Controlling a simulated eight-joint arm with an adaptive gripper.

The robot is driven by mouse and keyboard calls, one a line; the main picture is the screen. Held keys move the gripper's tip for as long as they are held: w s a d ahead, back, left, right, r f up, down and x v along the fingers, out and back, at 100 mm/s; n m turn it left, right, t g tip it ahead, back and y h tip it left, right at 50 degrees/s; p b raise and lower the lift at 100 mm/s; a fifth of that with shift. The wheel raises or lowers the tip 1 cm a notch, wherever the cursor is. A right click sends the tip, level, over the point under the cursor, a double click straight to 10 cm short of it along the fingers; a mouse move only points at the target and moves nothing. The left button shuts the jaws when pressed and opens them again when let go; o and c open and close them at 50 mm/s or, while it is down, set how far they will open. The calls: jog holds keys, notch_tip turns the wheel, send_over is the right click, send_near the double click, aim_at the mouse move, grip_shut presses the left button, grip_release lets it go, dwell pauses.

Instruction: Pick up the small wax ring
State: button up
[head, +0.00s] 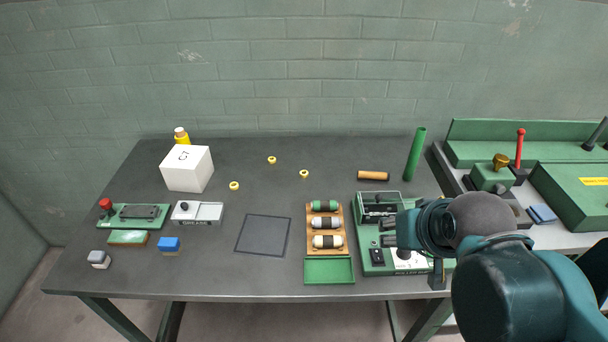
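Three small yellow rings lie apart on the dark table: one ring (272,160) at the back middle, one ring (304,173) to its right and nearer, and one ring (234,185) to the left and nearest. They look almost alike at this size, and I cannot tell which is the small wax ring. My gripper (391,233) is at the right, over the green machine and well away from all three rings. Its fingers are dark and blend with the machine, so their opening is unclear.
A white box (187,169) stands left of the rings, with a yellow bottle (181,137) behind it. A wooden rack (311,222) of spools, a green machine (376,261), a brown cylinder (373,176) and an upright green tube (415,154) are to the right. The table around the rings is clear.

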jog(key=w+a+r+m+g+p, duration=0.1)
jog(key=w+a+r+m+p, duration=0.15)
jog(key=w, duration=0.35)
jog(key=w+a+r+m+g+p, duration=0.1)
jog(key=w+r+m+p, duration=0.15)
jog(key=w+r, duration=0.2)
jog(key=m+g+p, duration=0.5)
jog(key=m+p, duration=0.6)
jog(key=m, duration=0.3)
send_over(304, 174)
notch_tip(304, 174, down, 12)
jog(key=shift+w+d+f+m, duration=0.1)
jog(key=shift+w+f+m, duration=0.3)
jog(key=shift+w+f, duration=0.2)
jog(key=shift+f, duration=0.1)
jog(key=shift+f, duration=1.25)
jog(key=shift+f, duration=0.15)
